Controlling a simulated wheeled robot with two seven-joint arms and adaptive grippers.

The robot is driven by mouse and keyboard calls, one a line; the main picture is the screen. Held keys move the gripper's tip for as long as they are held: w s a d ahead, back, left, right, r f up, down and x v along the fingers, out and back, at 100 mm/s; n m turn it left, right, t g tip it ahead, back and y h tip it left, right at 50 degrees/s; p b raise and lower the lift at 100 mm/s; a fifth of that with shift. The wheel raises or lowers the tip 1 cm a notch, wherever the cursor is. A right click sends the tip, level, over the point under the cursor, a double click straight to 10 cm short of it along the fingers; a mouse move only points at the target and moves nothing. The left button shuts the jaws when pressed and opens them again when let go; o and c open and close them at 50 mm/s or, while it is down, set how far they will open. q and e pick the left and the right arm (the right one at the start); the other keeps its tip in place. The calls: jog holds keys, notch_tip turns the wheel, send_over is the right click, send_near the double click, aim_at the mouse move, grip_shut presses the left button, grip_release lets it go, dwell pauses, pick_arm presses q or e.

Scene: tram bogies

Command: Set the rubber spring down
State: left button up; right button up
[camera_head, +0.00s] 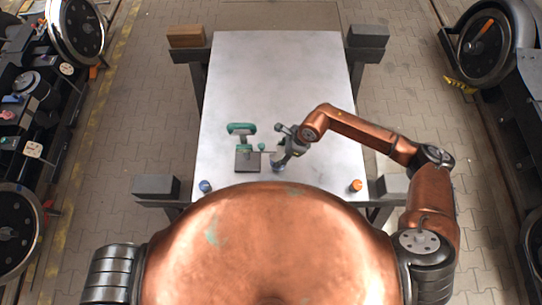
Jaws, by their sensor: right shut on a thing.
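My right gripper (283,158) reaches over the pale table (275,75) from the right, pointing down and to the left. It is shut on a small dark, bluish piece, which I take to be the rubber spring (278,167). The gripper hides much of the piece, and I cannot tell whether its underside touches the table. Just left of it stands a green-handled clamp (241,129) on a dark base plate (247,161). My left gripper is not in view.
A small blue item (205,186) lies at the table's near left, and an orange one (356,186) at the near right. The far half of the table is bare. Wheelsets on dark frames (80,30) line both sides of the paved floor.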

jog(key=a, duration=0.3)
jog(key=shift+w+a, duration=0.2)
jog(key=shift+w, duration=0.05)
notch_tip(320, 180, down, 3)
jog(key=shift+f+p, duration=0.15)
jog(key=shift+p, duration=0.55)
jog(key=shift+f, duration=0.1)
jog(key=shift+f, duration=0.15)
jog(key=o, duration=1.5)
jog(key=shift+d, duration=0.1)
jog(key=shift+r, duration=0.25)
jog(key=b+v, duration=0.2)
jog(key=v, duration=0.9)
jog(key=shift+d+r, duration=0.2)
jog(key=shift+r, duration=0.15)
